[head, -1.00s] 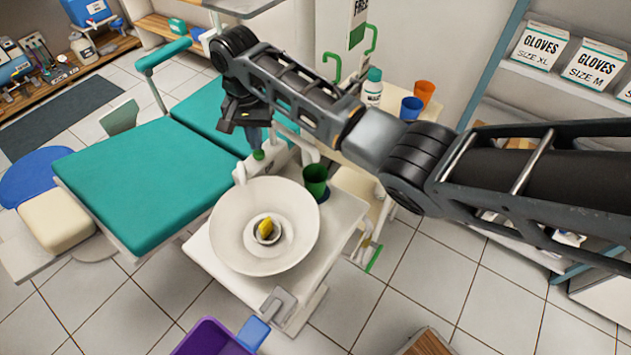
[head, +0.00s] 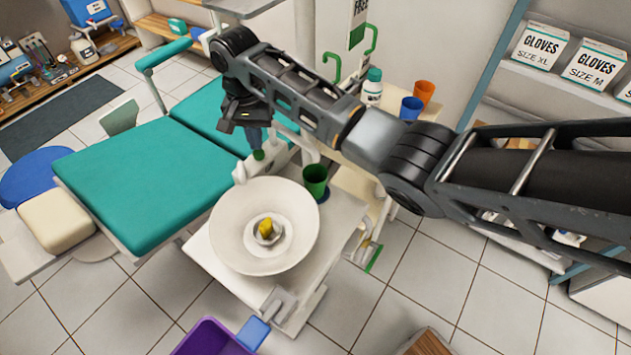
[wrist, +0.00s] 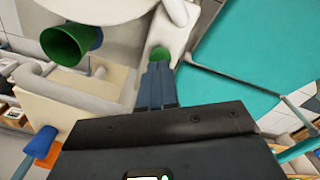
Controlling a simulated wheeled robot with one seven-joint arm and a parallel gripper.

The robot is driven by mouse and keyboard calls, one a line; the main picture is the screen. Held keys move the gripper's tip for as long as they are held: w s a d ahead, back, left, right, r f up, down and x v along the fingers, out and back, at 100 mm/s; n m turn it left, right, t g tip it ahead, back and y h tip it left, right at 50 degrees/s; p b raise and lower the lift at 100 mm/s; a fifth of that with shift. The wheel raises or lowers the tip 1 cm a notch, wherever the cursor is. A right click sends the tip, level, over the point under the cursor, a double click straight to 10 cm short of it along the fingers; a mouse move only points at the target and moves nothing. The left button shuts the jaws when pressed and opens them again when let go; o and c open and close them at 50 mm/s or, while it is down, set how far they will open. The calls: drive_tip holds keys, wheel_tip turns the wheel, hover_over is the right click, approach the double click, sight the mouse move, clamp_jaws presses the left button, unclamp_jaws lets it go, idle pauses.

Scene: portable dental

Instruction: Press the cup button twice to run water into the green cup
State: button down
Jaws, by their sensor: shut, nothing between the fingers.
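The green cup (head: 315,180) stands upright beside the white spittoon bowl (head: 228,232); its open mouth also shows in the wrist view (wrist: 66,45). The green button (head: 258,155) sits on the white unit behind the bowl; in the wrist view the green button (wrist: 160,54) lies just beyond my fingertips. My gripper (wrist: 159,68) points down over the button with its fingers together and nothing between them. I cannot tell whether the tips touch the button. In the head view the gripper's fingers are partly hidden by my wrist.
A yellow object (head: 266,227) lies in the bowl's centre. The teal chair (head: 140,185) is left of the unit. Blue (head: 411,108) and orange (head: 424,92) cups and a bottle (head: 372,88) stand behind my arm. A purple bin (head: 208,338) is in front.

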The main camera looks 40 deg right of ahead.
drive_tip(key=shift+f, duration=0.2)
drive_tip(key=shift+f+b, duration=0.5)
drive_tip(key=shift+f, duration=0.6)
drive_tip(key=shift+r, duration=0.15)
drive_tip(key=shift+r+p, duration=1.15)
drive_tip(key=shift+p, duration=0.2)
drive_tip(key=shift+f, duration=0.2)
